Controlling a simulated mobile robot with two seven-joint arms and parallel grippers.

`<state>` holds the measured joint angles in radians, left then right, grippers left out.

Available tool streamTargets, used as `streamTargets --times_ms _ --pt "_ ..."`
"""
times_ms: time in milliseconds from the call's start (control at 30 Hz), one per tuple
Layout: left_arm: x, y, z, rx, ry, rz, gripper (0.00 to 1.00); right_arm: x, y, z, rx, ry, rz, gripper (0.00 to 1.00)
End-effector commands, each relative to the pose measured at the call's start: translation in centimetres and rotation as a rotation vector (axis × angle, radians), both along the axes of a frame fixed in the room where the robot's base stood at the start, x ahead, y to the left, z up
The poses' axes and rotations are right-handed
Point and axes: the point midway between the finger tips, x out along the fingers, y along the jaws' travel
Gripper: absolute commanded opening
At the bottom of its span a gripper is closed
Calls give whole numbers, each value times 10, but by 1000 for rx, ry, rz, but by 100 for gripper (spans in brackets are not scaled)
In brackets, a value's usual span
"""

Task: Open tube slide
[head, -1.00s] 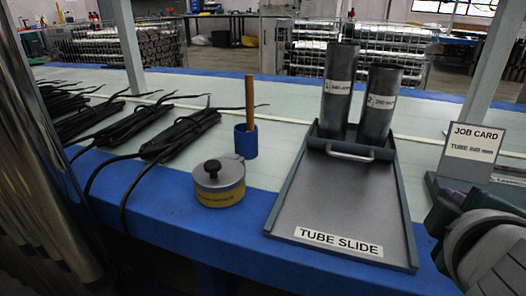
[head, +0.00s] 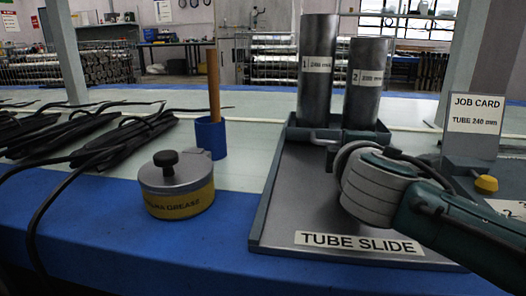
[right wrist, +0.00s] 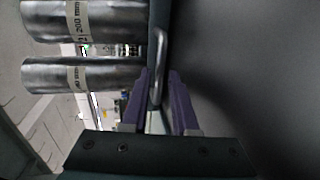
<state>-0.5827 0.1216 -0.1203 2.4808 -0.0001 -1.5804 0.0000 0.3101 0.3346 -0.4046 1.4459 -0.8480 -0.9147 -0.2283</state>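The grey tube slide tray (head: 310,195) lies on the bench, labelled TUBE SLIDE at its front. Tube 1 (head: 317,90) and tube 2 (head: 366,95) stand upright at its back, behind a low cross bar (head: 300,131). Tube 2's label seems to read 200 mm; tube 1's is unclear. In the right wrist view the metal handle (right wrist: 160,60) runs between the purple fingers of my right gripper (right wrist: 160,74), which are apart with gaps beside it. In the head view my right wrist hides the gripper's fingers and most of the handle. My left gripper is out of view.
A job card (head: 475,118) reading TUBE 240 mm stands right of the slide. A grease tin (head: 177,190) and a blue cup (head: 210,137) holding a wooden stick (head: 213,85) stand left. Black cable bundles (head: 110,140) lie further left.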

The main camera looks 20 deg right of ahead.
Motion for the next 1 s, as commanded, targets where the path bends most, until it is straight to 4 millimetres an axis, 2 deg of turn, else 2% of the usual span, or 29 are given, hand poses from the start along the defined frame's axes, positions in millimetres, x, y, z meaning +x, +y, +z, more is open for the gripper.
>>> streamTargets --times_ms 367,600,1000 --pt "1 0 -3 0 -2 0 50 6 -4 -1 1 0 0 26" --pt "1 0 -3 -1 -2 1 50 6 -4 -1 1 0 0 0" --pt "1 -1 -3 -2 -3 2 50 6 -4 -2 2 1 0 0"
